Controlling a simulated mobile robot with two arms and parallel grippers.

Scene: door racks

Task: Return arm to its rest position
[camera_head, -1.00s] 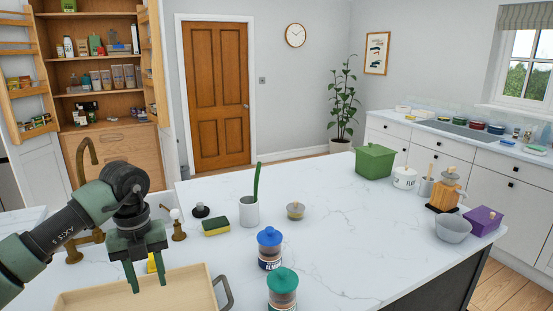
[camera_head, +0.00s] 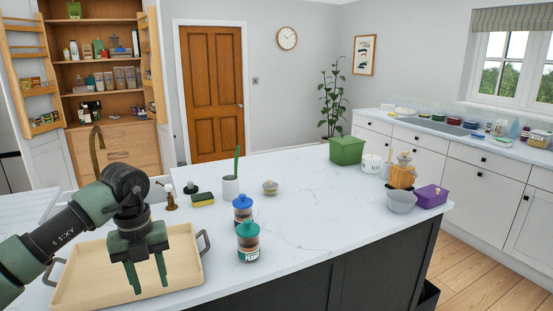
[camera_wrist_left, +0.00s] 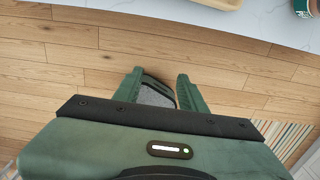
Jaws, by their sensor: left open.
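My left gripper (camera_head: 148,276) hangs fingers-down at the lower left of the head view, in front of the wooden tray (camera_head: 187,258) as seen from there. Its two green fingers are apart with nothing between them. In the left wrist view the gripper (camera_wrist_left: 158,82) points at the wooden floor (camera_wrist_left: 60,65), beyond the counter edge. A dark and grey object (camera_wrist_left: 155,92) shows between and behind the fingers, lower down. My right gripper is not in view.
The white island counter (camera_head: 310,225) holds a blue-lidded jar (camera_head: 242,208), a green-lidded jar (camera_head: 248,243), a sponge (camera_head: 202,200), a white cup (camera_head: 230,188), a green box (camera_head: 346,150) and a purple box (camera_head: 431,196). An open cupboard (camera_head: 105,100) stands behind. Mid-counter is clear.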

